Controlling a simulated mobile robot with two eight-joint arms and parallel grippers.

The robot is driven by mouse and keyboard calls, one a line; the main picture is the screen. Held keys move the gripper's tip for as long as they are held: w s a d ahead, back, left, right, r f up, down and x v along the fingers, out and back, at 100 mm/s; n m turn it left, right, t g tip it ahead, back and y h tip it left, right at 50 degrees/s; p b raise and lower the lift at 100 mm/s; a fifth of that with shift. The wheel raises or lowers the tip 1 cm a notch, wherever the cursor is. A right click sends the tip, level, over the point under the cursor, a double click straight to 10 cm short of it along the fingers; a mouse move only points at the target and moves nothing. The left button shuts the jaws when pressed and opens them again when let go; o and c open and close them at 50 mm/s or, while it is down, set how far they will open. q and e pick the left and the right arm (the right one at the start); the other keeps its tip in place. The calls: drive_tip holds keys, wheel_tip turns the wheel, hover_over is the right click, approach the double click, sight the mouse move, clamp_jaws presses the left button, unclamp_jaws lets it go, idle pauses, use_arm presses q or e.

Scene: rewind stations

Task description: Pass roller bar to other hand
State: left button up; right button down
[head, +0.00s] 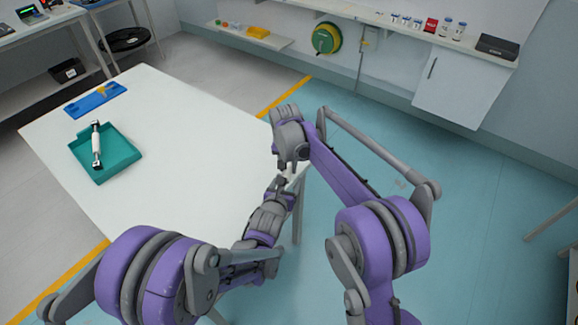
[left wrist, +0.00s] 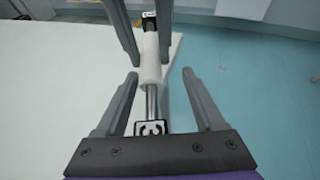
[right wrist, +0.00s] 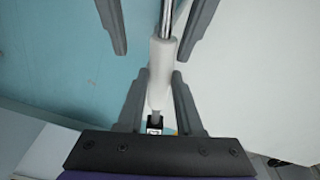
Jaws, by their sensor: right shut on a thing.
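The held roller bar has a white roller, a bare metal shaft and dark end blocks. It shows in the left wrist view (left wrist: 151,66) and the right wrist view (right wrist: 160,68). My right gripper (right wrist: 162,72) is shut on its white roller; in the head view this gripper (head: 284,166) is above the table's right edge. My left gripper (left wrist: 160,74) is open, its fingers on either side of the shaft with gaps showing. In the head view, it (head: 281,184) faces the right gripper, and the bar is mostly hidden between them.
A teal tray (head: 128,160) with another white roller bar (head: 96,145) in it lies on the white table (head: 185,125). A blue holder (head: 85,104) with a yellow piece is behind it. The table's middle is clear. Wall shelves hold small items.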

use_arm(q)
drive_tip(key=v, duration=1.2)
drive_tip(key=s+a+m+g+y, duration=0.2)
drive_tip(key=s+a+m, duration=0.7)
drive_tip(key=m, duration=0.7)
drive_tip(key=s+a+m+g+y, duration=0.2)
drive_tip(key=s+a+m+g, duration=0.3)
drive_tip(key=s+a+m, duration=0.4)
drive_tip(key=s+m, duration=0.2)
drive_tip(key=m, duration=0.5)
drive_tip(key=shift+r, duration=0.35)
drive_tip(key=shift+w+a, duration=0.1)
drive_tip(key=shift+a, duration=0.05)
